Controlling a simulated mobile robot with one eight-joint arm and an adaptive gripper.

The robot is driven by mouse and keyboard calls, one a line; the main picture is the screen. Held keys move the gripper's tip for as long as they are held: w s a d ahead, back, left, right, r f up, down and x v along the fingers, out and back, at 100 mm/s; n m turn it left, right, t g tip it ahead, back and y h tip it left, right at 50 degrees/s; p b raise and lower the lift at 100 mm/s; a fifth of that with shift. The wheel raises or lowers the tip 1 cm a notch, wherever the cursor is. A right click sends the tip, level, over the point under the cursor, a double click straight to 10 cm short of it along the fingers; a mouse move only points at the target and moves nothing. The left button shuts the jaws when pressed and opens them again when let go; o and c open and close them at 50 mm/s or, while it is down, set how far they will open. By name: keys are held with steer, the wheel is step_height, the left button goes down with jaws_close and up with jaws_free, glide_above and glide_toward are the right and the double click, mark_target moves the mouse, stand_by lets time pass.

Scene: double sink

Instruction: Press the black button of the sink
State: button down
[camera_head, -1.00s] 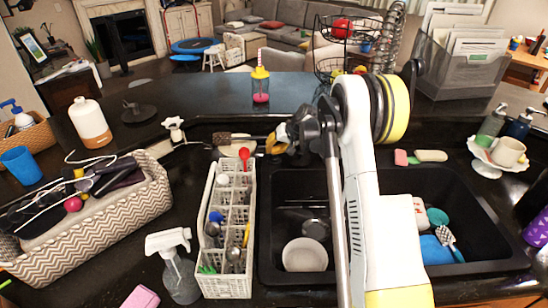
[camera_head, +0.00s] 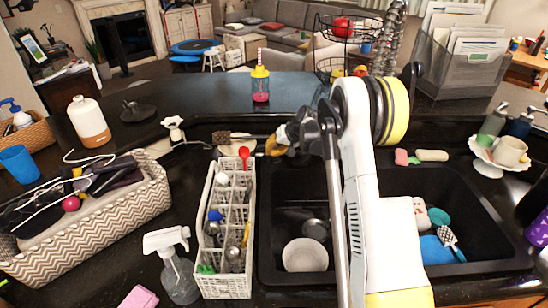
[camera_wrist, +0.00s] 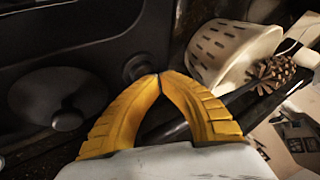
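My gripper (camera_head: 276,146) is at the back left corner of the black double sink (camera_head: 292,188), mostly hidden by my own arm in the head view. In the wrist view its two yellow fingers (camera_wrist: 158,76) meet at the tips, with nothing between them. A small dark round piece (camera_wrist: 136,67), which looks like the black button, lies just beyond the fingertips. I cannot tell whether they touch it. A larger dark disc with a knob (camera_wrist: 66,118) lies left of the fingers in the wrist view. The button cannot be made out in the head view.
A bristle brush (camera_wrist: 270,72) lies close to the gripper. A white bowl (camera_head: 304,256) is in the left basin. Sponges (camera_head: 428,157) lie behind the right basin.

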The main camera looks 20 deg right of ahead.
stand_by(0.3)
steer(key=shift+r, duration=0.6)
steer(key=shift+r+p, duration=1.75)
steer(key=shift+r, duration=1.3)
